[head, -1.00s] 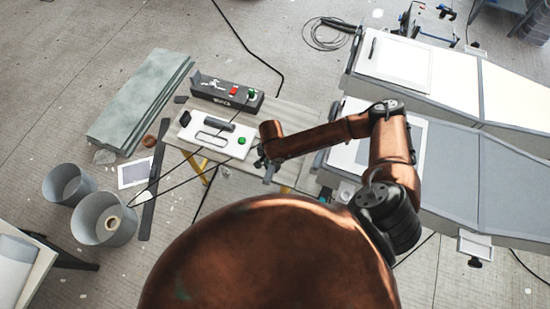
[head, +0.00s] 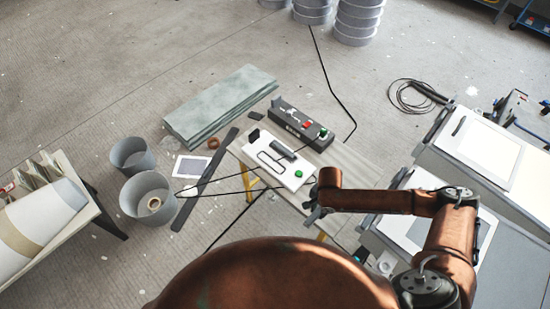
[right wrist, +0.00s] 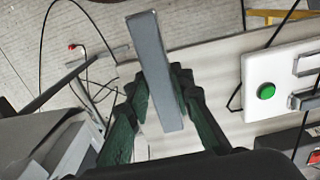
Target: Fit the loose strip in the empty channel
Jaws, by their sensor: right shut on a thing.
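My right gripper (right wrist: 165,105) is shut on a flat grey strip (right wrist: 153,65) in the right wrist view. The strip stands lengthwise between the dark green fingers, its far end reaching beyond them. In the head view my right gripper (head: 314,206) is beside the near right end of a white panel (head: 262,158); the strip is too small to make out there. The panel carries a green button (head: 299,174), a dark grey bar (head: 283,149) and a looped outline. In the right wrist view the panel (right wrist: 262,68) is right of the strip, apart from it. I cannot tell which channel is empty. My left gripper is out of view.
A black control box (head: 302,124) with red and green buttons sits behind the panel on the bench. Greenish slabs (head: 222,105) lie to the left. Two grey buckets (head: 147,196) stand on the floor. Dark cables cross near the bench. Grey mould tables (head: 488,149) stand at right.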

